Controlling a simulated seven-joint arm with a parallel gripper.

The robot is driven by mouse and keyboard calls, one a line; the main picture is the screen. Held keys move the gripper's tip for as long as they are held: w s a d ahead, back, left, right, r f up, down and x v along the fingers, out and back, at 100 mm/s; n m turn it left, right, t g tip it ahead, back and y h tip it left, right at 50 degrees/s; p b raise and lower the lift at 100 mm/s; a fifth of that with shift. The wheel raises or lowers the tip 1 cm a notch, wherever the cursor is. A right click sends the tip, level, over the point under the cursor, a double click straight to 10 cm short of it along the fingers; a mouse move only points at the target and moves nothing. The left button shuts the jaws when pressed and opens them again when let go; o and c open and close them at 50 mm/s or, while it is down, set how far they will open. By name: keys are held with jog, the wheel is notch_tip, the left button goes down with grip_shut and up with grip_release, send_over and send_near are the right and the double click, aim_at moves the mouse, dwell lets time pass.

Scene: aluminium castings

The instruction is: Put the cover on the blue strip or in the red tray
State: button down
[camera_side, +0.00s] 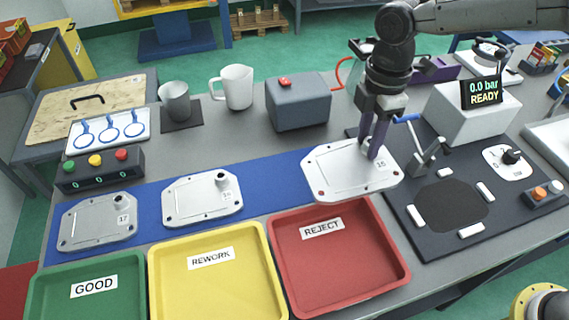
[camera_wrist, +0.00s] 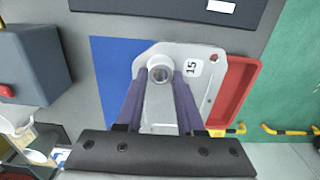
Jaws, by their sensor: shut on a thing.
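My gripper (camera_side: 373,148) is shut on the round boss of a pale grey cover (camera_side: 340,173); the wrist view also shows the gripper (camera_wrist: 162,76) closed around that boss. The held cover (camera_wrist: 203,54) is marked 15 and looks level. It overlaps the right end of the blue strip (camera_side: 268,177) and reaches the back rim of the red tray (camera_side: 387,254), labelled REJECT. A gap beneath it cannot be judged clearly. Two similar covers lie on the strip: one marked 17 (camera_side: 97,222) at the left, another (camera_side: 202,199) in the middle. The red tray is empty.
An empty yellow REWORK tray (camera_side: 215,287) and green GOOD tray (camera_side: 88,300) stand left of the red one. A grey-blue box with a red button (camera_side: 298,103) stands behind the strip. A dark fixture plate (camera_side: 450,205) with a clamp (camera_side: 428,155) lies to the right.

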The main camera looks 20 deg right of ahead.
jog(key=w+a+f, duration=0.2)
jog(key=w+f, duration=0.1)
jog(key=w+a+f, duration=0.1)
jog(key=w+f, duration=0.2)
jog(key=w, duration=0.1)
jog(key=w+a+f, duration=0.2)
jog(key=w, duration=0.1)
jog(key=shift+w+a+f, duration=0.25)
jog(key=shift+a+f, duration=0.05)
jog(key=shift+f, duration=1.7)
jog(key=shift+w+f, duration=0.1)
jog(key=shift+f, duration=0.1)
jog(key=c, duration=0.5)
grip_release()
notch_tip(320, 180, up, 12)
jog(key=shift+r, duration=0.15)
